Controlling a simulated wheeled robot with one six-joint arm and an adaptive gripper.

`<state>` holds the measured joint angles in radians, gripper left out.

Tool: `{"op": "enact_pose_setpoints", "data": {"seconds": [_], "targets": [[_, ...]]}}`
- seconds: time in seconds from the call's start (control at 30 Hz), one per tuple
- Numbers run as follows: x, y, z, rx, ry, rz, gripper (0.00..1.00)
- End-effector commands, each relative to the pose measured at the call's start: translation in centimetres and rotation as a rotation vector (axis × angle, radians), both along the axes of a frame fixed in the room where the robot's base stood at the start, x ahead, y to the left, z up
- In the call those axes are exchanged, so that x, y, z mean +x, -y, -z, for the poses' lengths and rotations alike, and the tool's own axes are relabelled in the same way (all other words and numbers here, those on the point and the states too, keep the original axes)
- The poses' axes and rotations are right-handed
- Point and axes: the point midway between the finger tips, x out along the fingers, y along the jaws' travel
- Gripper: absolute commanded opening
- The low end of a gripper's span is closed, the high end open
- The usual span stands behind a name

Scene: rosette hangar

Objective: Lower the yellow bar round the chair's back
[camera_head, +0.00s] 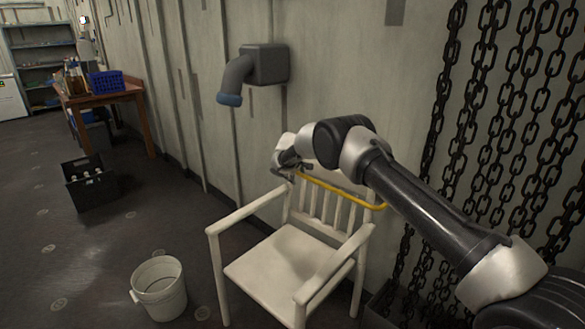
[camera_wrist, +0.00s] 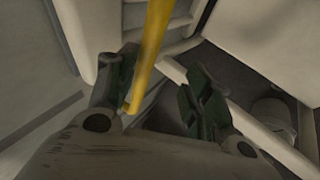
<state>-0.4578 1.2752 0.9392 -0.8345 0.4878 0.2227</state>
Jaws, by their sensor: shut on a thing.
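The yellow bar (camera_head: 340,190) runs along the upper part of the white chair's back, sloping down to the right. Its right end bends near the far side of the back and is partly hidden by my arm. My gripper (camera_head: 287,166) is at the bar's left end, by the chair's left back post, and is shut on it. The wrist view shows the bar (camera_wrist: 150,50) coming down between my fingers, close to the left one. The chair (camera_head: 285,268) stands upright against the wall, slats and armrests visible. I cannot tell whether the bar touches the back.
A white bucket (camera_head: 160,288) stands on the floor left of the chair. A wall pipe (camera_head: 236,78) juts out above and left of it. Heavy chains (camera_head: 515,110) hang at the right. A black crate (camera_head: 90,184) and a wooden table (camera_head: 104,96) are farther left. The floor between is open.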

Motion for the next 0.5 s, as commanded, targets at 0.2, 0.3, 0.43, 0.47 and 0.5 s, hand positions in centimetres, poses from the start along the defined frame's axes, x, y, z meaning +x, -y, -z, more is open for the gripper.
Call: {"op": "enact_pose_setpoints", "data": {"seconds": [0.2, 0.3, 0.43, 0.47, 0.5], "targets": [[-3.2, -0.9, -4.0, 0.003, 0.001, -0.005, 0.39], [-4.3, -1.0, -5.5, 0.003, 0.001, -0.005, 0.39], [-5.3, -1.1, -6.7, 0.003, 0.002, -0.004, 0.39], [-5.4, -1.1, -6.8, 0.003, 0.001, -0.004, 0.39], [-5.5, -1.1, -7.0, 0.004, 0.002, -0.003, 0.39]]}}
